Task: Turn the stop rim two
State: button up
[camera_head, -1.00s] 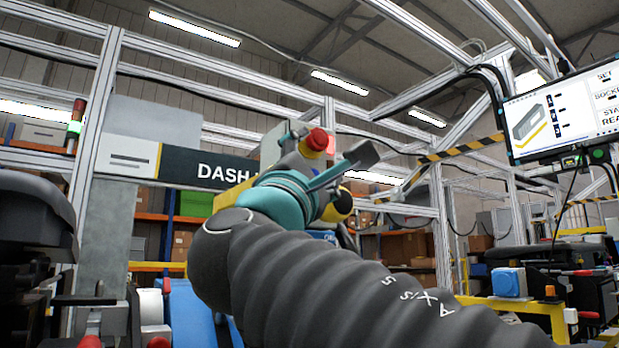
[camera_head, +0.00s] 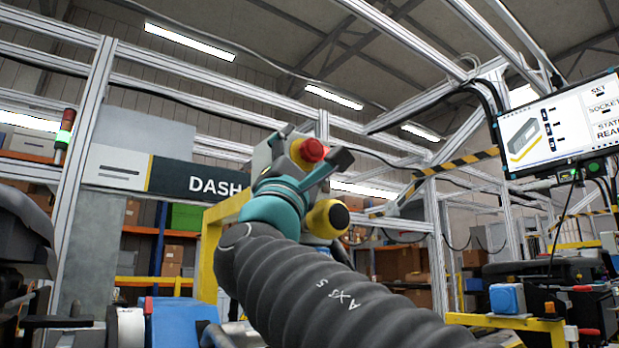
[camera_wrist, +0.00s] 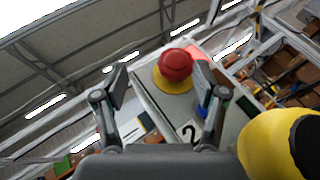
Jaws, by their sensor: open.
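The red stop button (camera_wrist: 176,65) has a yellow collar (camera_wrist: 168,84) and sits on a grey box (camera_wrist: 163,103) marked "2" in the wrist view. The red button also shows in the head view (camera_head: 313,149), just beyond my teal wrist. My gripper (camera_wrist: 160,86) is open and empty. Its two fingers stand on either side of the button and collar in the picture, the right one closer to the red cap. I cannot tell whether either finger touches. In the head view the wrist and fingers partly cover the box.
A rounded yellow part with a black end (camera_head: 328,218) is close beside my wrist; it fills the lower right of the wrist view. A striped bar (camera_head: 455,167) and a screen (camera_head: 562,125) stand to the right. A metal frame surrounds the area.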

aim_at(310, 155)
jog(key=w, duration=0.1)
jog(key=w+d+r+p, duration=0.1)
jog(key=w, duration=0.1)
jog(key=shift+w+d+r, duration=0.15)
jog(key=shift+w+r, duration=0.05)
jog(key=shift+w, duration=0.05)
jog(key=shift+w+d+r, duration=0.15)
jog(key=shift+w+r, duration=0.3)
jog(key=shift+r, duration=0.05)
jog(key=c, duration=1.2)
